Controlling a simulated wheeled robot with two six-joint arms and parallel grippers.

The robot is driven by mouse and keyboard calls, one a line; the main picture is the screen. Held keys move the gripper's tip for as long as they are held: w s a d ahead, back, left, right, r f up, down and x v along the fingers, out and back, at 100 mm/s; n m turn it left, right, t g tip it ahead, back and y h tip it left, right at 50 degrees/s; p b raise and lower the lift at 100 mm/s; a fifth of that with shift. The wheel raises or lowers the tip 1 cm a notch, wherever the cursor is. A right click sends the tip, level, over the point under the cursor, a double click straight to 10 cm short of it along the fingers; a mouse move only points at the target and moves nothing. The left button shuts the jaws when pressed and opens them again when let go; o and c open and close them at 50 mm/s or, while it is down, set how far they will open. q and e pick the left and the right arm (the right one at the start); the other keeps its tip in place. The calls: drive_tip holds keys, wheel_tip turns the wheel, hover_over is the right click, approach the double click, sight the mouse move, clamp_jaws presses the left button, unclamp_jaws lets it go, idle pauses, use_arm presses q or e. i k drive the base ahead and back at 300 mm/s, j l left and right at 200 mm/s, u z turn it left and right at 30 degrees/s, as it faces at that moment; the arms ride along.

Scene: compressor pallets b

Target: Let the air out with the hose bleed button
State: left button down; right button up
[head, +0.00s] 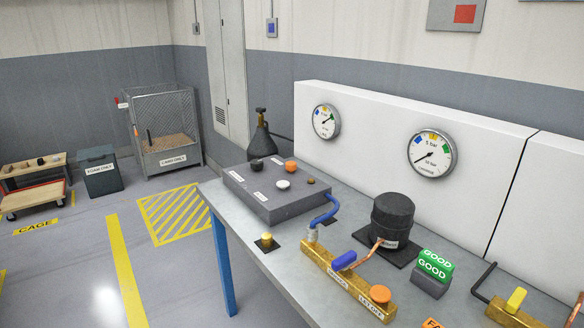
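A grey box (268,191) on the bench carries black, orange, white and small brown knobs or buttons; its labels are too small to read. A small brass-yellow button (266,240) sits on a black square at the bench's front left. I cannot tell which one is the hose bleed button. A blue hose (325,217) runs from the box to a brass manifold (347,284) with a blue lever and an orange knob. The left gauge (326,121) has its needle toward upper right; the right gauge (431,154) points lower left. Neither gripper is in view.
A black compressor (392,217) stands on a dark mat, beside green GOOD blocks (435,266). Another brass fitting with a yellow lever (515,300) is at right. A wire cage (165,130) and a lidded bin (100,171) stand far left. The bench's front left is mostly clear.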

sight(282, 184)
drive_tip(key=z, duration=0.3)
drive_tip(key=i+j+z, duration=0.7)
drive_tip(key=j+z, duration=0.15)
drive_tip(key=j, duration=0.15)
drive_tip(key=i+j, duration=0.15)
drive_tip(key=j, duration=0.2)
drive_tip(key=i+j, duration=0.15)
drive_tip(key=j, duration=0.2)
drive_tip(key=i+j+z, duration=0.1)
drive_tip(key=j, duration=0.3)
drive_tip(key=i, duration=0.1)
